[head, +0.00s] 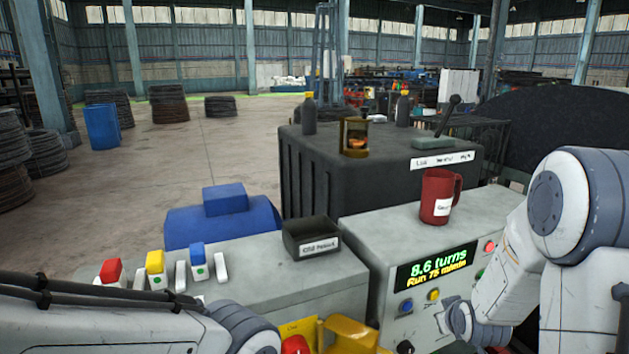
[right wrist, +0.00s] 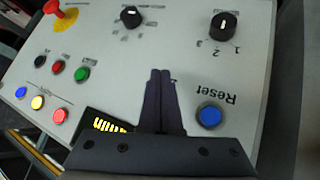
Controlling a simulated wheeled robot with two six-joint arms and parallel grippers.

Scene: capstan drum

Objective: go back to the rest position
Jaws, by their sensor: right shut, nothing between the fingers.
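My right gripper (right wrist: 163,72) is shut and empty in the right wrist view. Its two dark fingers lie together over the grey control panel (right wrist: 150,50), between the blue Reset button (right wrist: 209,115) and the partly hidden display (right wrist: 108,126). Whether the fingertips touch the panel is not clear. The console display (head: 437,266) reads 8.6 turns, Run 75 m/min.
A red mug (head: 438,195) stands on the console. A small black tray (head: 311,238) and red, yellow and blue-topped blocks sit on the grey bench (head: 265,275) at left. A dark cabinet (head: 350,180) with bottles stands behind.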

